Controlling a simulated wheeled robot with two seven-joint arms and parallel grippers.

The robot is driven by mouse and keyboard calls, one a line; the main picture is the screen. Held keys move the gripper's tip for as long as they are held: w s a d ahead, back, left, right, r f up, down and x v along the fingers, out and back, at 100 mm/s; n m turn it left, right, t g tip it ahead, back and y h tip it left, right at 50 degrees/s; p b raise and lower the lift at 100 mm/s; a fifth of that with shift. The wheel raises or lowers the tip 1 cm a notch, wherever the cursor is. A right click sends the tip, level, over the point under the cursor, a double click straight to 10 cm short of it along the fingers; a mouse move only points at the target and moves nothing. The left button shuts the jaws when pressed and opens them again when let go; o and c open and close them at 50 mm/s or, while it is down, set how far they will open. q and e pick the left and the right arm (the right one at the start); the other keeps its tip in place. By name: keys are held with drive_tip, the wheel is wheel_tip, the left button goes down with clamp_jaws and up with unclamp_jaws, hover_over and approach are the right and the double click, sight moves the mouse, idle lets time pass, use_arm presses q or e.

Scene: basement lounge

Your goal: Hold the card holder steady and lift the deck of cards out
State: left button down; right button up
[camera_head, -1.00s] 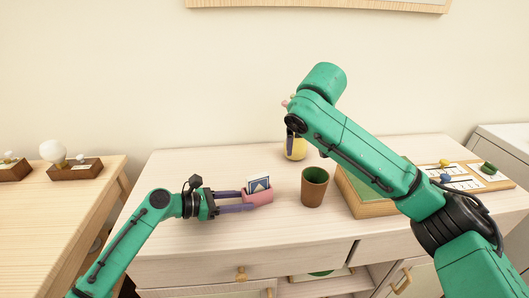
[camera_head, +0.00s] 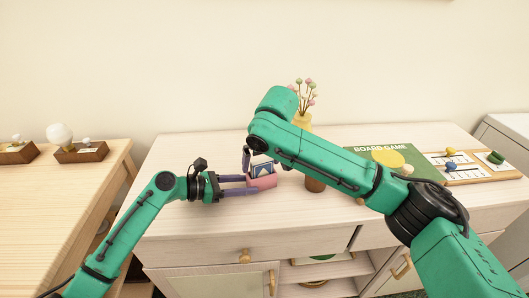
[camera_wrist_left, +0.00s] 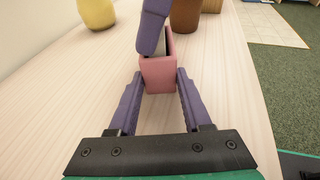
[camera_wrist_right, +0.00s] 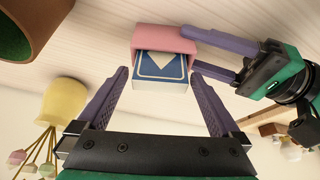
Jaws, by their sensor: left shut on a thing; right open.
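The pink card holder (camera_head: 264,182) stands on the cabinet top with the blue-and-white deck of cards (camera_head: 263,170) sticking out of its top. My left gripper (camera_wrist_left: 160,88) is shut on the holder, one purple finger on each side. My right gripper (camera_wrist_right: 162,80) is open and comes down from above. In the right wrist view the deck (camera_wrist_right: 161,67) lies between and just beyond its fingertips, apart from them. In the left wrist view one right finger hides most of the deck. In the head view the right arm hides part of the right gripper.
A brown cup (camera_head: 314,184) stands just right of the holder, partly behind my right arm. A yellow vase (camera_head: 303,121) with flowers is behind. A green board game box (camera_head: 405,160) lies to the right. The cabinet top (camera_head: 190,150) is clear behind the left gripper.

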drive_tip(key=shift+f, duration=0.15)
drive_tip(key=c, duration=1.3)
use_arm(q)
drive_tip(key=shift+c, duration=1.3)
unclamp_jaws()
use_arm(e)
wheel_tip(320, 180, up, 11)
